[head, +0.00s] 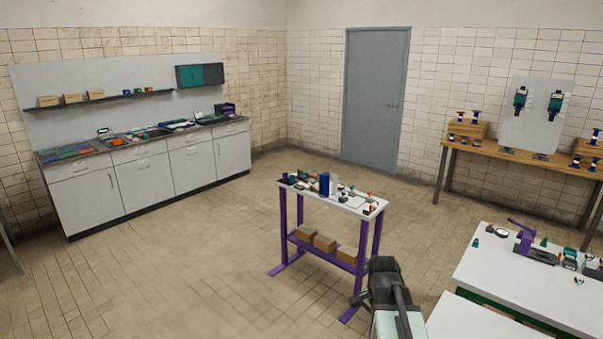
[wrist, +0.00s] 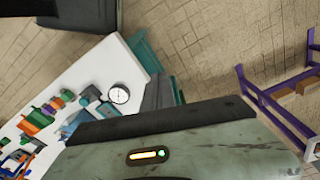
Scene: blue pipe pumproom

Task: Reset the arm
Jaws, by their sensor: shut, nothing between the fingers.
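My arm shows in the head view at the bottom, right of centre, as a dark upper part above a pale body. My gripper (head: 360,298) appears as a small dark piece at the left side of the arm, close to the front right leg of the purple-legged table (head: 354,204) in the picture. It is shut with nothing in it. The fingertips are too small to make out. The wrist view shows a scuffed grey-green part of my body with a lit yellow and green indicator, and a dark part at the top left.
A white workbench (head: 478,262) with a purple tool (head: 525,240) stands at the right. In the wrist view, a white tabletop (wrist: 78,78) carries a round dial (wrist: 119,93) and coloured parts. Cabinets (head: 135,180) line the left wall. The tiled floor at left centre is clear.

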